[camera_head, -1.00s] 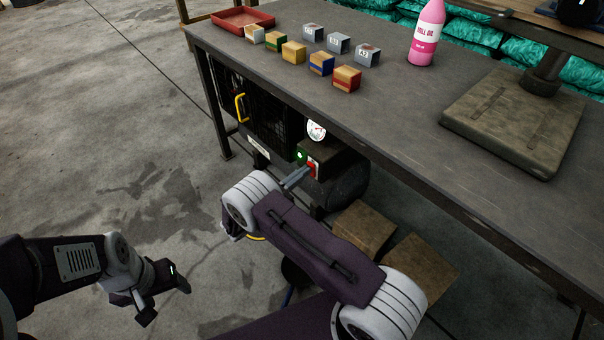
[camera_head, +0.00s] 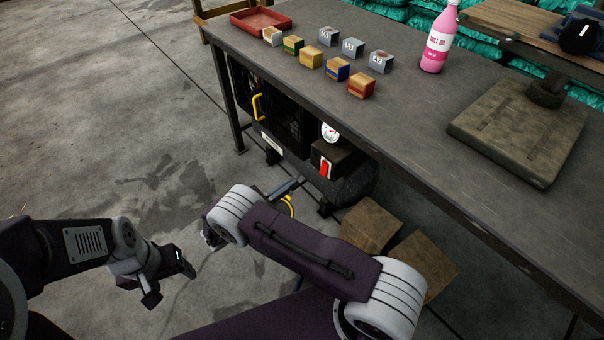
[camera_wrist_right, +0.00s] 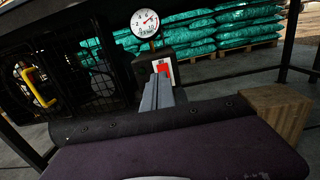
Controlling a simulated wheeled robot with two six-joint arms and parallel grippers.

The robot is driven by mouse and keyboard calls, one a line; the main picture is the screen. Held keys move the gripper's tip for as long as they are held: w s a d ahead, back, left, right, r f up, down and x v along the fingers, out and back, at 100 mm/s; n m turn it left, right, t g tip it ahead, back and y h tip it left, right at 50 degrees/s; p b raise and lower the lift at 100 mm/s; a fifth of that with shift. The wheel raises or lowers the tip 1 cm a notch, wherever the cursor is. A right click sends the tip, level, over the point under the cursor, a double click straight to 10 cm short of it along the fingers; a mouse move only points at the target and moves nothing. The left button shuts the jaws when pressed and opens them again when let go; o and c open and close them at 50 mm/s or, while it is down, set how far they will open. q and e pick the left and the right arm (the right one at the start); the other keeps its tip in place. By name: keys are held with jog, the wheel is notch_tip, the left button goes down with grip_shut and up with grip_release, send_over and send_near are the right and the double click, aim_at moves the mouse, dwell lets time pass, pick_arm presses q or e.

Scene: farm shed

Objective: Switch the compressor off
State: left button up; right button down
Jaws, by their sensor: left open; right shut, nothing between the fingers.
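The compressor (camera_head: 350,188) stands under the workbench, dark, with a mesh guard and a yellow handle. Its switch box carries a red rocker switch (camera_head: 325,168) on a white plate; the switch also shows in the right wrist view (camera_wrist_right: 162,67). My right gripper (camera_head: 299,181) is shut and empty, in front of and slightly below the switch in the head view. In the wrist view its fingertips (camera_wrist_right: 158,77) overlap the switch's lower edge; I cannot tell if they touch. My left gripper (camera_head: 172,283) is open and empty at lower left.
The workbench (camera_head: 440,135) overhangs the compressor. On it are several small blocks, a red tray (camera_head: 261,21) and a pink bottle (camera_head: 438,40). A pressure gauge (camera_head: 330,132) sits above the switch. The left floor is clear.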

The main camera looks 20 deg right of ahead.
jog(key=shift+r+v, duration=0.2)
jog(key=shift+v, duration=1.1)
jog(key=w+d+r+m+g, duration=0.35)
jog(key=d+r, duration=0.25)
jog(key=r, duration=0.3)
jog(key=s+d+r+m+g+y, duration=0.35)
jog(key=s+d+r+m, duration=0.2)
jog(key=d, duration=0.25)
jog(key=s+d+f+m+g+y, duration=0.25)
jog(key=s+y, duration=0.25)
jog(key=s, duration=0.4)
jog(key=s+a+f+m+t+y, duration=0.3)
jog(key=s+a+f+m+y, duration=0.4)
jog(key=s+a+m+y, duration=0.3)
jog(key=w+a+r+t+p, duration=0.1)
jog(key=w+r+p, duration=0.1)
jog(key=r+p, duration=1.6)
jog(key=w+a+r+p, duration=0.1)
jog(key=r+p, duration=1.8)
jog(key=shift+w+a+t+h+p, duration=0.15)
jog(key=shift+w+t+h+p, duration=0.2)
jog(key=shift+w+p, duration=0.05)
